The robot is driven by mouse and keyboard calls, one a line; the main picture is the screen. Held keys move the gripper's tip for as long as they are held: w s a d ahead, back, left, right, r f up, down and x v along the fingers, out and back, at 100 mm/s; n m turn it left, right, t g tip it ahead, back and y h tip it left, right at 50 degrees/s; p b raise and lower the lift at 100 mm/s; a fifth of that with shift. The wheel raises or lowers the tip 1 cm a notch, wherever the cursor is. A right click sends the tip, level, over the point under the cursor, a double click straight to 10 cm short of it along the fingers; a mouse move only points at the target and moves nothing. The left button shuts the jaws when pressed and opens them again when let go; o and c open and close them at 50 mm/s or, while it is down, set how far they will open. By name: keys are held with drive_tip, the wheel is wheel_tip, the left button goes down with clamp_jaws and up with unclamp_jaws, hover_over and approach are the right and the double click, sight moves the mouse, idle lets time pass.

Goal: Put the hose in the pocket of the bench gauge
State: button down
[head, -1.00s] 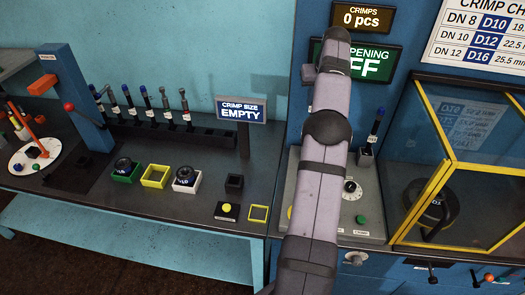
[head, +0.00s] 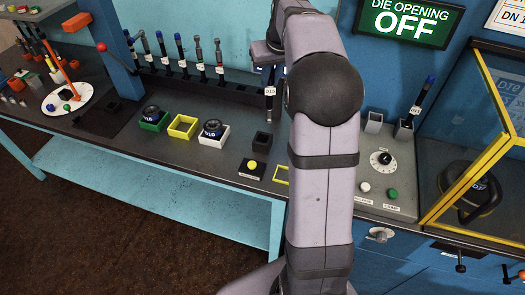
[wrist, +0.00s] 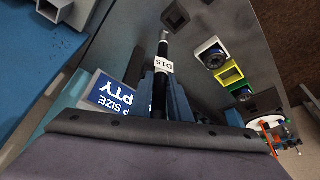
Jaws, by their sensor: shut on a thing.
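My gripper (head: 269,72) is shut on a hose (head: 270,104) with a white label. The pocket also shows in the wrist view (wrist: 175,14), near the hose tip. The gauge's blue sign (wrist: 108,98) is partly visible there, and my arm hides it in the head view.
A rack of upright hoses (head: 190,84) runs behind. Green (head: 153,121), yellow (head: 183,127) and white (head: 214,133) boxes stand left of the pocket. A yellow button (head: 253,165) is in front. A yellow-framed guard (head: 480,130) and a control panel (head: 385,180) are at right.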

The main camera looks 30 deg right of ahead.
wheel_tip(320, 180, down, 11)
drive_tip(key=a+p, duration=0.2)
drive_tip(key=shift+s+a+r, duration=0.2)
drive_tip(key=shift+s+a, duration=0.1)
drive_tip(key=shift+a, duration=0.1)
idle(0.6)
drive_tip(key=shift+f, duration=0.15)
drive_tip(key=shift+f, duration=0.1)
drive_tip(key=c, duration=1.6)
unclamp_jaws()
drive_tip(key=shift+c, duration=0.2)
drive_tip(key=b+v, duration=0.2)
drive_tip(key=v, duration=1)
drive_tip(key=shift+r+b, duration=0.25)
drive_tip(key=shift+b, duration=0.05)
